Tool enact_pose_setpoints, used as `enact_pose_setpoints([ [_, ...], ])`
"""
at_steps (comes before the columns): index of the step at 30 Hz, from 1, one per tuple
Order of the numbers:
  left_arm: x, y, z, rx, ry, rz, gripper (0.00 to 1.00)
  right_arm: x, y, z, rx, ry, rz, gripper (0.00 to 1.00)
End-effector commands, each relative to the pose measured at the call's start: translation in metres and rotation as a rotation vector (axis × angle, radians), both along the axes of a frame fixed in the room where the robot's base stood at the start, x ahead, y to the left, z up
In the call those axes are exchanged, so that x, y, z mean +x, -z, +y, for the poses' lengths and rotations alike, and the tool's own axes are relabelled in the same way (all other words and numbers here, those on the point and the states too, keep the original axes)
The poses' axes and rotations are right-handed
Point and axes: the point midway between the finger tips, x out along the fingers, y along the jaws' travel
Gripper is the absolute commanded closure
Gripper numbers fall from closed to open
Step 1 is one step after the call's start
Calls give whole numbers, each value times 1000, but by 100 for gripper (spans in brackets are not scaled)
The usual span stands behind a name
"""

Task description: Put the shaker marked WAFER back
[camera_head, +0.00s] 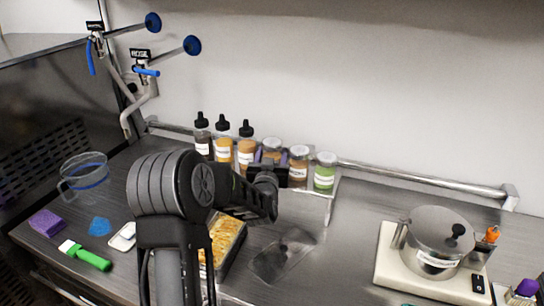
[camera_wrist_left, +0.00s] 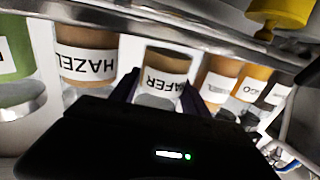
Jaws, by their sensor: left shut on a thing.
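The WAFER shaker (camera_wrist_left: 165,72) shows upside down in the left wrist view, brown with a white label, between the two purple fingers of my left gripper (camera_wrist_left: 160,92). The gripper is shut on it. In the head view my left gripper (camera_head: 268,165) is at the row of containers. The shaker's lid (camera_head: 272,144) shows there between the bottles and the HAZEL shaker (camera_head: 298,165); the arm hides its lower part. I cannot tell whether it rests on the rack (camera_head: 311,205). My right gripper is not in view.
Three black-tipped bottles (camera_head: 222,143) stand left of the shaker, and a green shaker (camera_head: 325,173) stands right of HAZEL. A wall rail (camera_head: 420,182) runs behind. A tray of food (camera_head: 229,243) lies in front. A lidded steel pot (camera_head: 438,240) stands at right.

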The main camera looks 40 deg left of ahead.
Motion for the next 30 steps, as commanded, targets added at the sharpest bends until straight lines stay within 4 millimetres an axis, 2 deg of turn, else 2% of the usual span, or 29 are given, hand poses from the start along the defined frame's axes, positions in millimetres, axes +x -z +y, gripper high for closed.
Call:
enact_pose_setpoints([
  [3,0,8,0,2,1,-1,88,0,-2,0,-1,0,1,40],
  [14,0,12,0,2,1,-3,88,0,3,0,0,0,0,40],
  [15,0,12,0,1,1,-1,45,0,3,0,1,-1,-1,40],
  [18,0,11,0,1,1,-1,37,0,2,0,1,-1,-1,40],
  [30,0,5,0,1,1,-1,37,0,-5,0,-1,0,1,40],
])
